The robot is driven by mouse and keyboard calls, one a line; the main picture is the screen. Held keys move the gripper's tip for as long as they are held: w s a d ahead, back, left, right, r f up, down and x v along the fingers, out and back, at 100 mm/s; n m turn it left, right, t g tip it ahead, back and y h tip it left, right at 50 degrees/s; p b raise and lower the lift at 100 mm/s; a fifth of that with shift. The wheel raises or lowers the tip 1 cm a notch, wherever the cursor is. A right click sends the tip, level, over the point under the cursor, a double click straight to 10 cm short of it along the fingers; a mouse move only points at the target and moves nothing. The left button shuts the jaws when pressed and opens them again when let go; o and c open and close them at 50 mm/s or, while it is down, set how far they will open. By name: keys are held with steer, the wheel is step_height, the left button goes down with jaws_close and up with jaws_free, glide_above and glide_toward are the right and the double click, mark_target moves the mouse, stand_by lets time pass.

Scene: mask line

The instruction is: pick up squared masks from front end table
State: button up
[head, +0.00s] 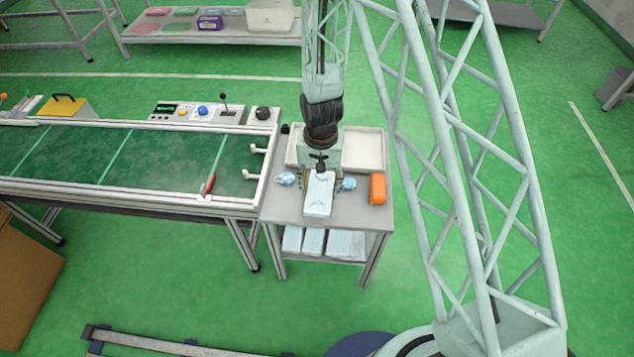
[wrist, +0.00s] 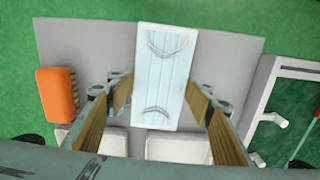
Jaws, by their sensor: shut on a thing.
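A pale blue and white pleated mask stack (head: 318,198) with white ear loops is at the front of the grey end table (head: 355,212). In the wrist view, the mask stack (wrist: 165,65) lies lengthwise between the two fingers. My gripper (head: 320,181) points down over the table, shut on the stack's sides near its rear half. It also shows in the wrist view (wrist: 168,100), with tan finger pads on both sides. I cannot tell whether the stack touches the tabletop.
More mask stacks (head: 312,241) are on the lower shelf. The green conveyor (head: 130,160) adjoins the table's left side.

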steer(key=s+d+r+p, duration=0.1)
steer(key=s+d, duration=0.3)
steer(key=s, duration=0.8)
steer(key=shift+r, duration=0.1)
